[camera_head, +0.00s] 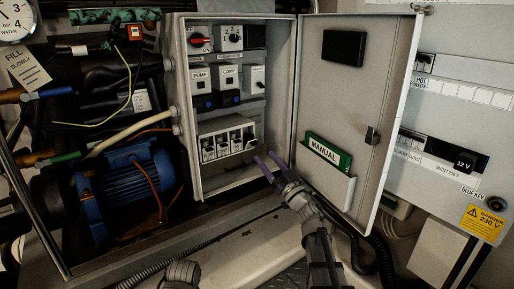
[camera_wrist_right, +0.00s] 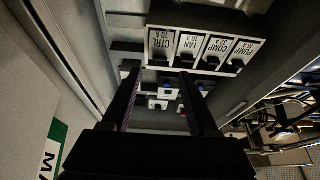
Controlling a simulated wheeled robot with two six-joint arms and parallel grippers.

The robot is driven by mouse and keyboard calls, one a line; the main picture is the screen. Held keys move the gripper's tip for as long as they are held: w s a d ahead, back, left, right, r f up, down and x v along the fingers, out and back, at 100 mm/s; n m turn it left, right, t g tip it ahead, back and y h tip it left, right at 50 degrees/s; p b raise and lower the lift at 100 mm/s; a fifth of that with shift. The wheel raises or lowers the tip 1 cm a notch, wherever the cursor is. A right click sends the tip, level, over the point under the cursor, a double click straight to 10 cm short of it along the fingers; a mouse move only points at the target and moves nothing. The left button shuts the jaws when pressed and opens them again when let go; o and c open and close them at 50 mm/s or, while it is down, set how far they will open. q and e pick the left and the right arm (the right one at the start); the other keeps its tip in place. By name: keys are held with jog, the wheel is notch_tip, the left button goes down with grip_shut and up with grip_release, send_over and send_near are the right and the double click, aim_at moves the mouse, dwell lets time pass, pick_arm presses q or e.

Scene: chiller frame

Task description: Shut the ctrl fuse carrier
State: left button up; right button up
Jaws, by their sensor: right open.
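The ctrl fuse carrier (camera_wrist_right: 160,43), with a white CTRL 10 A label, is at the left end of a fuse row in the right wrist view. In the head view it is at the row's right end (camera_head: 249,136), inside the open grey cabinet (camera_head: 182,110). I cannot tell how far it is tilted. My right gripper (camera_head: 268,164) is open and empty, in front of the cabinet opening, below and right of the row. In the right wrist view its two fingers (camera_wrist_right: 160,82) point toward the row, apart from the carrier. My left gripper is not in view.
The fan (camera_wrist_right: 190,45), comp (camera_wrist_right: 215,50) and pump (camera_wrist_right: 242,53) carriers sit beside it. The cabinet door (camera_head: 345,95) stands open on the right, with a green manual (camera_head: 328,152) in its pocket. A blue motor (camera_head: 125,185) stands left of the cabinet.

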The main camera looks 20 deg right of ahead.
aim_at(255, 145)
jog(key=p+x, duration=0.2)
jog(key=x, duration=0.4)
grip_shut()
dwell(0.3)
